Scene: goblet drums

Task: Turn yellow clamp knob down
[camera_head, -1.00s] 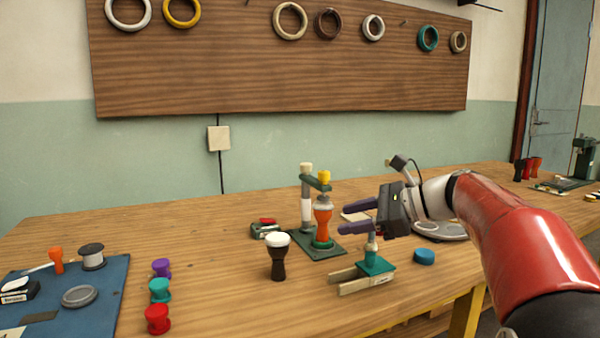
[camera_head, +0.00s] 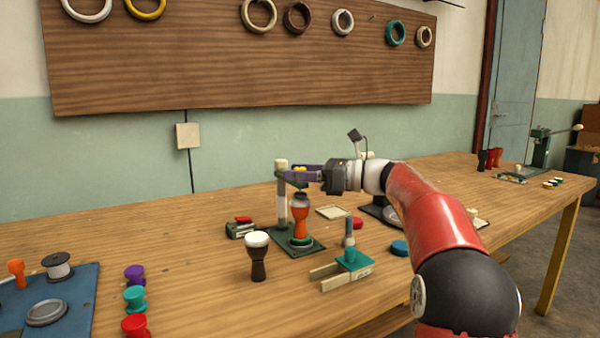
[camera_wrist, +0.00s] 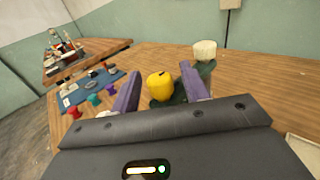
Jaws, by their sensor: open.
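The yellow clamp knob (camera_wrist: 160,86) sits between the two purple fingers of my gripper (camera_wrist: 158,88) in the wrist view, with a gap visible on each side. The knob tops the green clamp arm above an orange goblet drum (camera_head: 301,222). In the head view my gripper (camera_head: 296,173) is level with the clamp's top, and its fingers mostly hide the knob. The clamp stand has a pale-capped post (camera_head: 281,190) and a dark green base (camera_head: 290,245). The pale cap also shows in the wrist view (camera_wrist: 204,50), just right of the right finger.
A dark drum with a white top (camera_head: 258,255) stands in front of the clamp. A teal-topped fixture (camera_head: 353,261) and a blue disc (camera_head: 399,248) lie to the right. A blue mat (camera_head: 85,300) and several coloured small drums are at left.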

